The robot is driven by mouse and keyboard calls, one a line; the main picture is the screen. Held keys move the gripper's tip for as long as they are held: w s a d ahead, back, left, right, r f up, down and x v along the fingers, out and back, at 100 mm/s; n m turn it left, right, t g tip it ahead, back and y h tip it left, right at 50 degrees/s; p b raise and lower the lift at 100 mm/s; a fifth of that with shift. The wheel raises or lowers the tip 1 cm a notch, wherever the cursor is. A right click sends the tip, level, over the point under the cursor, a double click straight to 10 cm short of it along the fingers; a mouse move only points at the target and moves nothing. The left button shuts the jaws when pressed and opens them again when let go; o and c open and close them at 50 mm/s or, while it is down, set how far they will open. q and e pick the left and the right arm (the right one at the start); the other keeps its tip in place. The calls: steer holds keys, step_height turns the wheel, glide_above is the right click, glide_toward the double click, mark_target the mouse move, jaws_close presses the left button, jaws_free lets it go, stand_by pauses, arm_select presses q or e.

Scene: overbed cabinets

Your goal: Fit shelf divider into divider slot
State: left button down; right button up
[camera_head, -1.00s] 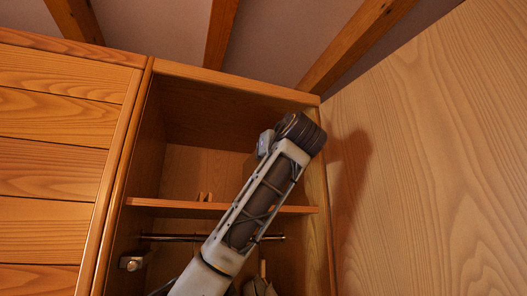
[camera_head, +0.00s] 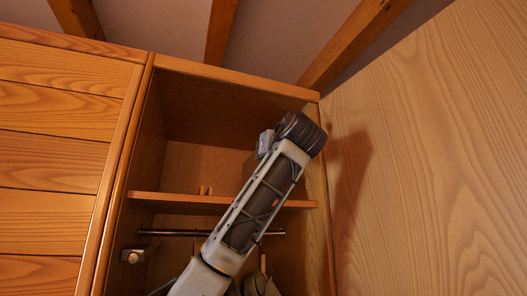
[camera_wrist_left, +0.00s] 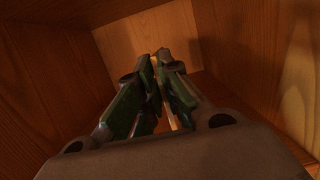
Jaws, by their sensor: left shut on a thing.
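My left gripper (camera_wrist_left: 160,62) shows in the left wrist view, its two dark green-sided fingers nearly together inside the wooden cabinet. It is shut on a thin wooden piece, taken to be the shelf divider (camera_wrist_left: 173,119), of which only a narrow light-brown strip shows between the fingers. In the head view my left arm hides the gripper, and a darker brown patch beside the wrist may be part of the divider. Two small upright wooden pieces, likely the divider slot (camera_head: 205,191), stand on the shelf (camera_head: 160,199), left of my arm. My right gripper is not in view.
The open cabinet has a left side wall (camera_head: 143,140) and a top panel (camera_head: 235,80) close around my arm. A hanging rail (camera_head: 170,232) runs below the shelf. A large wooden panel (camera_head: 430,150) stands at right. Shelf room lies left of my arm.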

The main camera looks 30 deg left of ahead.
arm_select(q)
steer(key=shift+f+b, duration=0.65)
steer(key=shift+f, duration=0.2)
steer(key=c, duration=1.5)
jaws_free()
steer(key=shift+s+d, duration=0.1)
steer(key=v, duration=1.2)
